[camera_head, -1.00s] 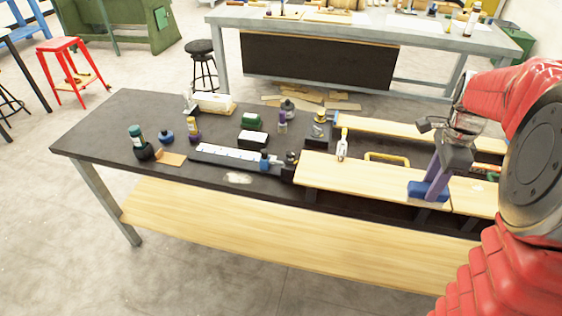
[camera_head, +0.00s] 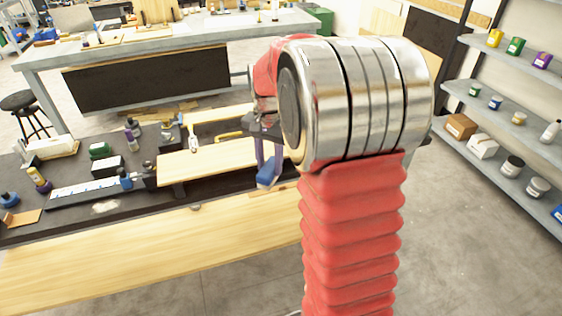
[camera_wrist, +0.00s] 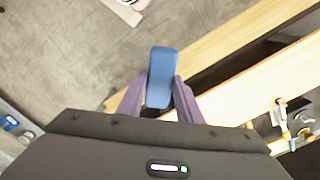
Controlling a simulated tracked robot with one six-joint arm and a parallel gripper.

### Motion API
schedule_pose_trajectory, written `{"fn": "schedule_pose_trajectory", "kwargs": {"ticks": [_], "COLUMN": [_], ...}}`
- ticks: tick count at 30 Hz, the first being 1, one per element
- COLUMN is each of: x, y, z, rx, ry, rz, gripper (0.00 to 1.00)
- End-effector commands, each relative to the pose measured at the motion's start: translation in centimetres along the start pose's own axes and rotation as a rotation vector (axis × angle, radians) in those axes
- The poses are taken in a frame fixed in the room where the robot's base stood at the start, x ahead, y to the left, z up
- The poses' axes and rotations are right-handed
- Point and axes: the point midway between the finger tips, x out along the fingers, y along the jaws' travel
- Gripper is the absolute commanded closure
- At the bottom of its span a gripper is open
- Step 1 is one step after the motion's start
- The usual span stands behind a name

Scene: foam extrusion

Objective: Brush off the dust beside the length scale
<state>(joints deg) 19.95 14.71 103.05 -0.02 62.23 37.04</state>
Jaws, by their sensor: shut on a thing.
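The length scale (camera_head: 85,190) is a long white strip on a dark base, on the dark bench at the left of the head view. A pale dust patch (camera_head: 105,207) lies on the bench just in front of it. My gripper (camera_head: 268,165), with purple fingers, is well to the right of both, near the right end of the light boards. It is shut on a blue brush (camera_head: 268,180), held in the air. In the wrist view the brush (camera_wrist: 160,78) sits between the fingertips, blue face showing; no bristles can be made out.
A light board (camera_head: 205,163) lies on the bench between the scale and my gripper. A black box (camera_head: 108,167), a green box (camera_head: 100,150) and bottles stand behind the scale. A shelf rack (camera_head: 500,120) with jars stands at the right. Floor is open in front of it.

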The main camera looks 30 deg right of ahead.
Motion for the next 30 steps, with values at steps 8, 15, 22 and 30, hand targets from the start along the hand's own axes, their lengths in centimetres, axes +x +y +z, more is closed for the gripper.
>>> {"fn": "schedule_pose_trajectory", "kwargs": {"ticks": [8,15,22,30], "x": [3.2,6.4,7.5,7.5], "y": [-7.1,-13.1,-15.0,-15.0], "z": [3.6,8.9,11.1,11.2], "rx": [-0.515,-0.878,-0.994,-0.997], "ry": [-0.003,-0.001,0.000,0.000], "rz": [0.002,0.001,0.000,0.000], "gripper": [0.93,0.93,0.93,0.93]}}
